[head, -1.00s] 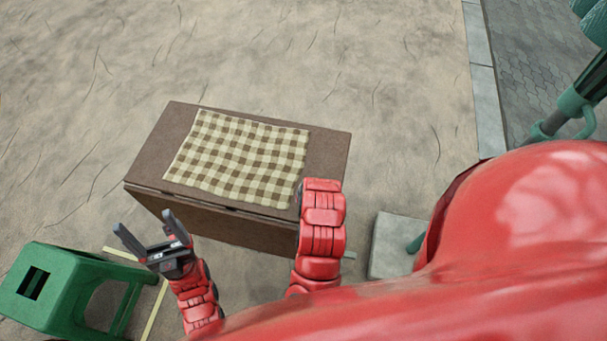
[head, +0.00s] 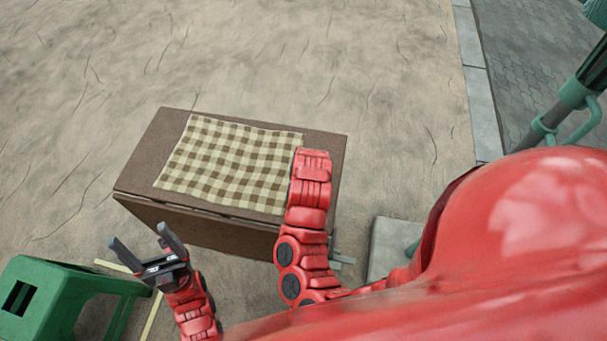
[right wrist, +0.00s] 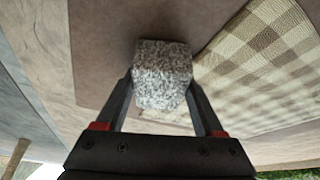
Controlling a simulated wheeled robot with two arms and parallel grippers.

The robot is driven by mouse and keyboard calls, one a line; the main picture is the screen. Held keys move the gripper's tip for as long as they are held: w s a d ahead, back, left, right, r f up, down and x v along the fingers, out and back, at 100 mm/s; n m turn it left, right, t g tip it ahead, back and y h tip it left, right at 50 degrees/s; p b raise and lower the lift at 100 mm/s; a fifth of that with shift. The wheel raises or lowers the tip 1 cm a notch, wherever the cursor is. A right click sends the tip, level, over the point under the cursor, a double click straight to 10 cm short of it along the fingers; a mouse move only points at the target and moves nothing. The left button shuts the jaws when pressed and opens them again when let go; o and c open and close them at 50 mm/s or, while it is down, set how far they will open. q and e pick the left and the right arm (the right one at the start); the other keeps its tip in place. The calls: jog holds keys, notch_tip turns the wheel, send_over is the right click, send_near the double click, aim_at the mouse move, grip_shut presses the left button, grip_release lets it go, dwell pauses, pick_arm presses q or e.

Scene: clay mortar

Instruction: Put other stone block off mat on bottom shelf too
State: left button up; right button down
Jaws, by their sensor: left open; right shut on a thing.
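A speckled grey stone block (right wrist: 161,75) sits between the two fingers of my right gripper (right wrist: 160,92) in the right wrist view, and the fingers are shut on it. The block is close to the brown table top, beside the mat; I cannot tell whether it touches the surface. In the head view my right arm hides the block and the right gripper. The checkered mat (head: 228,163) lies on the brown table (head: 325,160), bare of any block that I can see. My left gripper (head: 144,241) is open and empty in front of the table's left side. No bottom shelf is clearly visible.
A green stool (head: 45,290) stands at the lower left, near my left gripper. A pale slab (head: 385,247) lies on the ground right of the table. Bare ground (head: 250,50) lies behind the table, and a green pole structure (head: 560,115) stands at the right.

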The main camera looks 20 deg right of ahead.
jog(key=shift+f, duration=0.25)
grip_release()
jog(key=shift+s+f, duration=0.1)
jog(key=shift+f, duration=0.05)
